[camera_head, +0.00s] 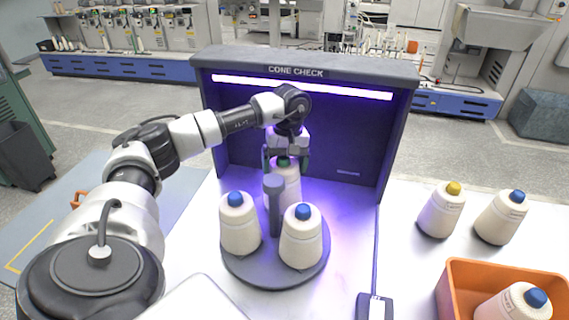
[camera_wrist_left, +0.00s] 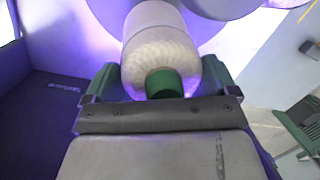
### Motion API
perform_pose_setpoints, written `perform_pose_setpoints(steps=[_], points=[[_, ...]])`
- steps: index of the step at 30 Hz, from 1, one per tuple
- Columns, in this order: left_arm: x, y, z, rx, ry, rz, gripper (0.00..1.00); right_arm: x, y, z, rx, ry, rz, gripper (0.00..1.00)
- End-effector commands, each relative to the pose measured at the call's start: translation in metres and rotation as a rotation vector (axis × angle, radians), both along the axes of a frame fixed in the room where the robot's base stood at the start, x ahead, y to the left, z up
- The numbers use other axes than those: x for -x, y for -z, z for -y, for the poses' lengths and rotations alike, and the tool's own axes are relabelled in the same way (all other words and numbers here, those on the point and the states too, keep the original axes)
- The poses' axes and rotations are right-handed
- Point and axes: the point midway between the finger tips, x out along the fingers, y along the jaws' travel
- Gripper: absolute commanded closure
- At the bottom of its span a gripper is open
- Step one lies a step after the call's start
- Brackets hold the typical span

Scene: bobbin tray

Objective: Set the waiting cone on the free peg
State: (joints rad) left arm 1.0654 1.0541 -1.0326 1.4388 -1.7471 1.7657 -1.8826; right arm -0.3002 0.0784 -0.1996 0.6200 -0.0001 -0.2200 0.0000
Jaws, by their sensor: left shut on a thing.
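My left gripper (camera_head: 287,160) reaches in from above and is shut on a cream cone with a green tip (camera_head: 287,186), at the back of the round dark turntable (camera_head: 262,272). In the left wrist view, the cone (camera_wrist_left: 160,40) sits between the fingers (camera_wrist_left: 162,85), its green tip toward the palm. The cone looks upright; its base is hidden behind the turntable's grey centre post (camera_head: 274,206), so I cannot tell whether it is on a peg. Two blue-tipped cones stand at the turntable's front left (camera_head: 240,228) and front right (camera_head: 301,240). My right gripper is out of view.
A yellow-tipped cone (camera_head: 440,212) and a blue-tipped cone (camera_head: 500,220) stand at right. An orange crate (camera_head: 455,300) holds another blue-tipped cone (camera_head: 512,303). A small dark device (camera_head: 364,308) lies in front.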

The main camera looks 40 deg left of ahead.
Motion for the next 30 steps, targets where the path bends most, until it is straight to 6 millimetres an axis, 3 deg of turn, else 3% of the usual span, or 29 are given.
perform_pose_setpoints(steps=[30], points=[[0.0,0.01,0.0,0.001,0.0,0.001,0.72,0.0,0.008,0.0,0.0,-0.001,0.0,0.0]])
